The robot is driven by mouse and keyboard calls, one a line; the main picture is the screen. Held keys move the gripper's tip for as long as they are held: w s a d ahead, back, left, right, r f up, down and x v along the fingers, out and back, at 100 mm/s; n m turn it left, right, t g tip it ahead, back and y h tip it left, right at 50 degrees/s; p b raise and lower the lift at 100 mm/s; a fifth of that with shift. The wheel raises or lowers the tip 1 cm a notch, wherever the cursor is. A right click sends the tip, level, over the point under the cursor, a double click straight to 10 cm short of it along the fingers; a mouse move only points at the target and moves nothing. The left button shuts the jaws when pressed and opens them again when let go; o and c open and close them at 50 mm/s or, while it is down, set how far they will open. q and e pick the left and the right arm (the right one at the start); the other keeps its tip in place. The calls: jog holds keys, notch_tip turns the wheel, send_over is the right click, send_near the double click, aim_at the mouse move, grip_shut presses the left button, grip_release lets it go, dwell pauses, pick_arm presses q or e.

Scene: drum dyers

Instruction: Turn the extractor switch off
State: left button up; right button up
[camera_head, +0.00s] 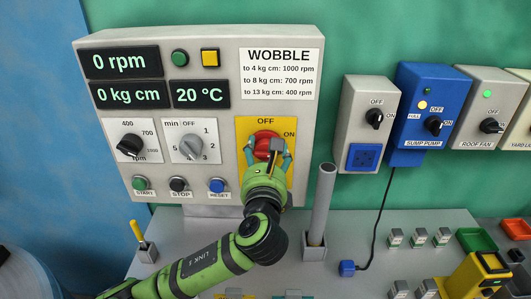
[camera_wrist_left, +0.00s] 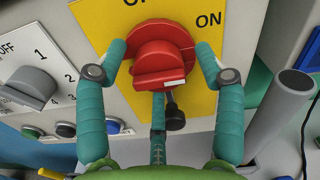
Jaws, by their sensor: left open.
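A red rotary switch (camera_head: 266,138) sits on a yellow plate (camera_head: 283,125) marked OFF at the top and ON at the right, on the grey control panel. I cannot read the word extractor anywhere. My left gripper (camera_head: 268,152) is open in front of this switch. In the left wrist view, the red switch (camera_wrist_left: 162,55) stands between the spread fingers of the left gripper (camera_wrist_left: 165,58); I cannot tell whether they touch it. Its handle lies roughly sideways, with a white mark at the right end. My right gripper is not in view.
The panel (camera_head: 225,80) shows 0 rpm and 0 kg cm. To the right are a grey switch box (camera_head: 352,115), a blue SUMP PUMP box (camera_head: 410,80) and a ROOF FAN box (camera_head: 470,95). A grey upright tube (camera_head: 321,205) stands close beside my left gripper.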

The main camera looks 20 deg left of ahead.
pick_arm(q)
jog(key=c, duration=1.2)
jog(key=shift+o, duration=0.2)
jog(key=n+p, duration=0.1)
jog(key=n, duration=0.2)
jog(key=shift+d+f+n, duration=0.1)
jog(key=shift+n, duration=0.3)
jog(key=n, duration=0.4)
jog(key=shift+n, duration=0.3)
jog(key=n, duration=0.5)
jog(key=shift+n+b, duration=0.35)
jog(key=shift+n, duration=1.95)
jog(key=shift+r, duration=0.2)
jog(key=o, duration=1.2)
jog(key=shift+c, duration=0.2)
jog(key=shift+d, duration=0.1)
